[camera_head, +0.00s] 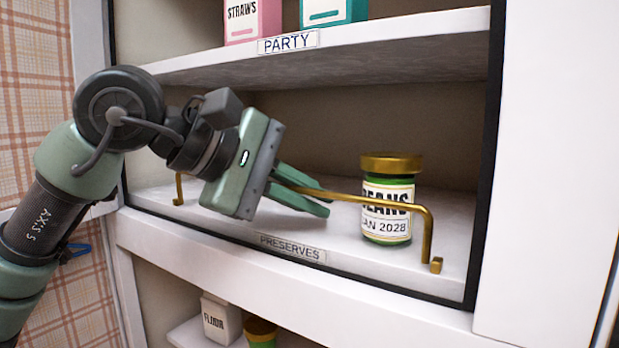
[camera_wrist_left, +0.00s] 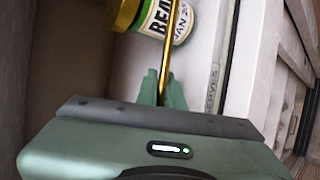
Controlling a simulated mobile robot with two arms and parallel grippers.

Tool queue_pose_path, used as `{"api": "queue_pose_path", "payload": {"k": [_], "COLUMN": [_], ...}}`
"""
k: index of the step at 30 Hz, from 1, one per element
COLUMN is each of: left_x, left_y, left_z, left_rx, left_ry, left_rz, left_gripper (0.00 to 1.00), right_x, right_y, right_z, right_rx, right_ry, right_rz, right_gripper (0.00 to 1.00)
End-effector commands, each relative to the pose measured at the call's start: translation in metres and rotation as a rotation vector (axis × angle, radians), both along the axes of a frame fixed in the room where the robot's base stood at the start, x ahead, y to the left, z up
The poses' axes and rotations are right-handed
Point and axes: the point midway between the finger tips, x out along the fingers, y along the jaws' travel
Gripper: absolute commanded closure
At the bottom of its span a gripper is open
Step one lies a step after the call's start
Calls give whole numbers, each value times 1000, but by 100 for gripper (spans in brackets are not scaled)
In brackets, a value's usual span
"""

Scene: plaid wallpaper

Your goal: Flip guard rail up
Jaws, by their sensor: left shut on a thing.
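The brass guard rail (camera_head: 345,197) runs across the front of the preserves shelf, with bent ends at left and right. Its bar stands raised above the shelf surface. My left gripper (camera_head: 310,195) is shut on the bar, left of the jar. In the left wrist view the rail (camera_wrist_left: 169,50) runs between the green fingers (camera_wrist_left: 161,88). The part of the rail behind my gripper is hidden in the head view. My right gripper is not in view.
A green beans jar (camera_head: 387,225) with a gold lid stands upright behind the rail at right; it also shows in the left wrist view (camera_wrist_left: 180,22). The party shelf (camera_head: 400,38) is above. A dark frame edge (camera_head: 487,150) bounds the right side.

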Motion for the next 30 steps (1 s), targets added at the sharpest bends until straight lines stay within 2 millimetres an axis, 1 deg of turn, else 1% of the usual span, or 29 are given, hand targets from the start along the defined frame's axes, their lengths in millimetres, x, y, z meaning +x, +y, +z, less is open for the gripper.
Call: {"api": "queue_pose_path", "payload": {"k": [1, 4, 17, 18, 20, 21, 30], "left_x": [0, 0, 1, 1, 1, 1, 1], "left_y": [0, -1, -1, -1, -1, -1, 0], "left_z": [4, 3, 1, 1, 1, 1, 0], "left_rx": [3, 14, 19, 19, 19, 20, 22], "left_ry": [7, 21, 28, 28, 28, 28, 30], "left_rz": [0, -1, 0, 0, 0, -1, 0], "left_gripper": [100, 100, 100, 89, 73, 70, 70], "right_x": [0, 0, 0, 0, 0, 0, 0], "right_y": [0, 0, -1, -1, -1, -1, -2], "right_z": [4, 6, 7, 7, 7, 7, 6], "right_rx": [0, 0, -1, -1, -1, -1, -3], "right_ry": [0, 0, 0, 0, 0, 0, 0], "right_rz": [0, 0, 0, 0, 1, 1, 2], "right_gripper": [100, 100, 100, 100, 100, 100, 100]}}
